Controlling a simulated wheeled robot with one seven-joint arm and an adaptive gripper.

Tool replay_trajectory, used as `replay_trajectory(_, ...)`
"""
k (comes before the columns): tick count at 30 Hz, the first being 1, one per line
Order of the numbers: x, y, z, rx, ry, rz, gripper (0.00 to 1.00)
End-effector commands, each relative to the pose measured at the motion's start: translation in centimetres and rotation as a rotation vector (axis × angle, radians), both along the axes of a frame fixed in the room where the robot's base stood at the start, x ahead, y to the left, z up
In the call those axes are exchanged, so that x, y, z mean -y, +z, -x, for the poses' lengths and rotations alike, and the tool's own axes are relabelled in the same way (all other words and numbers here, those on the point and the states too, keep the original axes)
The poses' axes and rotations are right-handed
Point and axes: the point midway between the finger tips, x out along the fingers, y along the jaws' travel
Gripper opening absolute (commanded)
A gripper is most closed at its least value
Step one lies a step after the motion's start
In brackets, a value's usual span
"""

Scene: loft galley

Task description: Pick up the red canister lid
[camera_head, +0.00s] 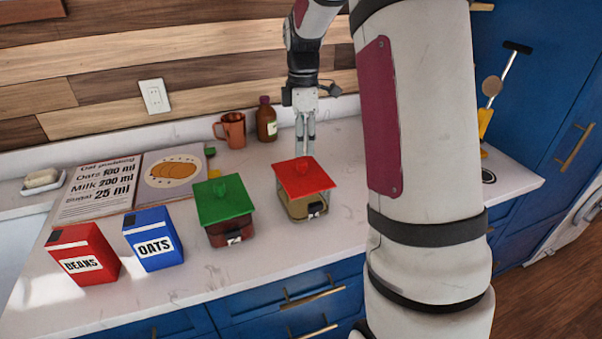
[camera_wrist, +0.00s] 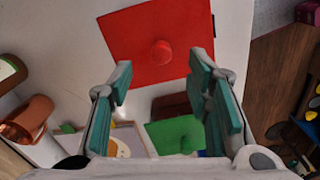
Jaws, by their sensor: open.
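The red canister lid (camera_head: 304,178) is a square red plate with a round knob, sitting on a clear canister (camera_head: 301,208) with tan contents. In the wrist view the red lid (camera_wrist: 158,47) lies ahead of the fingertips, its knob a little beyond and between them. My gripper (camera_head: 305,149) is open and empty, pointing down just behind and above the lid in the head view. In the wrist view its fingers (camera_wrist: 160,80) are spread wide, apart from the knob. The canister under the lid is hidden in the wrist view.
A green-lidded canister (camera_head: 223,200) stands close to the left. A blue oats box (camera_head: 153,240), a red beans box (camera_head: 83,253) and an open recipe book (camera_head: 110,185) are farther left. A copper mug (camera_head: 231,130) and brown bottle (camera_head: 266,120) stand behind. The counter's front edge is near.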

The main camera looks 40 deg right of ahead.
Motion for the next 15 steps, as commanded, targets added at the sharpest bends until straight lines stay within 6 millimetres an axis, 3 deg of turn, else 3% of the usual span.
replay_trajectory(8,-0.1,-2.1,0.1,-0.002,0.000,-0.001,0.45)
replay_trajectory(15,-0.1,-5.4,0.2,-0.003,0.000,-0.001,0.45)
